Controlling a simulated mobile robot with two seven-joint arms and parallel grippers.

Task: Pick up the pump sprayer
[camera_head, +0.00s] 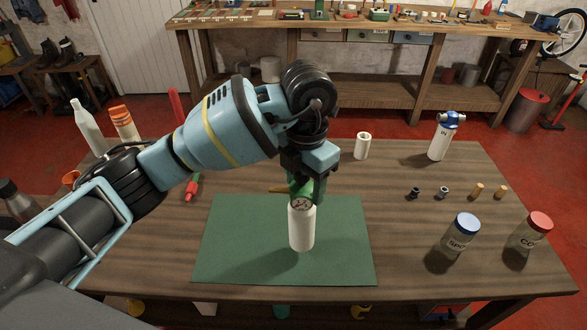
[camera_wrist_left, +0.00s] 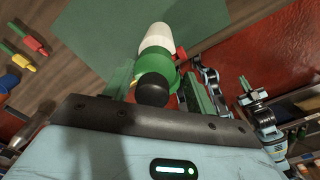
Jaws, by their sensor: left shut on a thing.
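The pump sprayer (camera_head: 302,228) is a white bottle with a green top and a small round gauge. It stands upright over the green mat in the head view. My left gripper (camera_head: 304,186) comes down from above and is shut on its green top. In the left wrist view the white body (camera_wrist_left: 157,40), green collar and black knob (camera_wrist_left: 152,89) show between the fingers (camera_wrist_left: 158,92). I cannot tell whether the bottle's base touches the mat. My right gripper is not in view in the head view.
The green mat (camera_head: 225,240) lies on the wooden table (camera_head: 410,265). A white cylinder (camera_head: 362,146), a white canister with a blue top (camera_head: 440,137), small fittings and two lidded jars (camera_head: 461,234) stand to the right. Bottles (camera_head: 88,127) stand at the left. A workbench (camera_head: 400,85) is behind.

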